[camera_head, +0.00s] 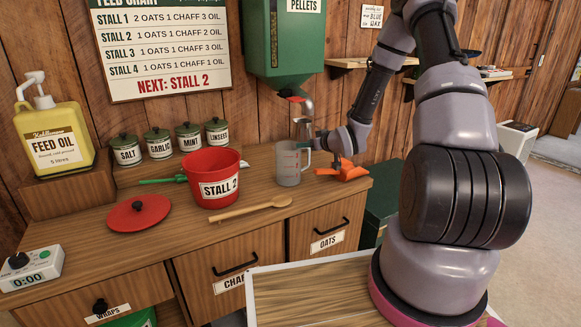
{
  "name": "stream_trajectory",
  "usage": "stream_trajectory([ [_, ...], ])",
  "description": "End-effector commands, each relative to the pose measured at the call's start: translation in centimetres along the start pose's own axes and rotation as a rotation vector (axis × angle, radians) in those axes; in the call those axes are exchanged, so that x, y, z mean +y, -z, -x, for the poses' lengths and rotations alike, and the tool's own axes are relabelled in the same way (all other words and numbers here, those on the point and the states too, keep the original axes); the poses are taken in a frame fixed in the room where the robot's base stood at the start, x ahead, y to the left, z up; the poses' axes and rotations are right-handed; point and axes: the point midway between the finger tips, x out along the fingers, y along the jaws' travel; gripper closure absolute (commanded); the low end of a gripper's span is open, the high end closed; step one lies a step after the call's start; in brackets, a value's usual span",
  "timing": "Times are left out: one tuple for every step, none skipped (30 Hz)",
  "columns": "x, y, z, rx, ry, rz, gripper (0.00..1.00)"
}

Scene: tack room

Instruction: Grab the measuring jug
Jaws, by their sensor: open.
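The measuring jug (288,165) is a grey, translucent jug with red markings. It stands upright on the wooden counter, right of the red STALL 2 bucket, with its handle on the right. My gripper (308,140) is at the jug's upper right, near the handle side, and is open. The fingertips are small in view, and I cannot tell whether they touch the jug or sit around its handle.
An orange object (345,170) lies right of the jug. A wooden spoon (240,209) lies in front. The red bucket (213,168), red lid (138,212) and feed oil bottle (55,138) stand leftward. The green pellets dispenser (285,45) hangs above the jug.

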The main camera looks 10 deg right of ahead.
Motion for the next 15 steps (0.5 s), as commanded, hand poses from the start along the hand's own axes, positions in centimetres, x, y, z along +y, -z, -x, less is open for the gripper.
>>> stream_trajectory([
  [0.0, 0.0, -0.3, -0.001, 0.000, 0.000, 0.53],
  [0.0, 0.0, -0.6, -0.001, 0.000, 0.000, 0.53],
  [0.0, 0.0, -1.0, 0.000, 0.000, 0.000, 0.53],
  [-0.1, 0.0, -1.5, 0.000, 0.001, 0.000, 0.53],
  [-0.1, 0.0, -1.9, 0.000, 0.002, 0.000, 0.53],
  [-0.1, 0.0, -2.6, 0.000, 0.001, 0.000, 0.53],
  [-0.1, 0.0, -3.1, 0.000, 0.001, 0.000, 0.53],
  [0.0, 0.0, -3.6, 0.000, 0.001, -0.001, 0.53],
  [-0.1, -0.1, -4.2, -0.001, 0.001, -0.001, 0.53],
  [-0.1, 0.0, -4.5, 0.000, 0.001, -0.001, 0.53],
  [0.0, 0.0, -4.8, 0.000, 0.000, 0.000, 0.53],
  [0.0, 0.0, -5.1, 0.000, 0.000, -0.001, 0.53],
  [0.0, 0.0, -5.3, -0.001, 0.000, -0.001, 0.53],
  [0.0, 0.0, -5.4, -0.001, -0.001, -0.001, 0.53],
  [0.0, 0.0, -5.5, -0.001, -0.001, -0.001, 0.53],
])
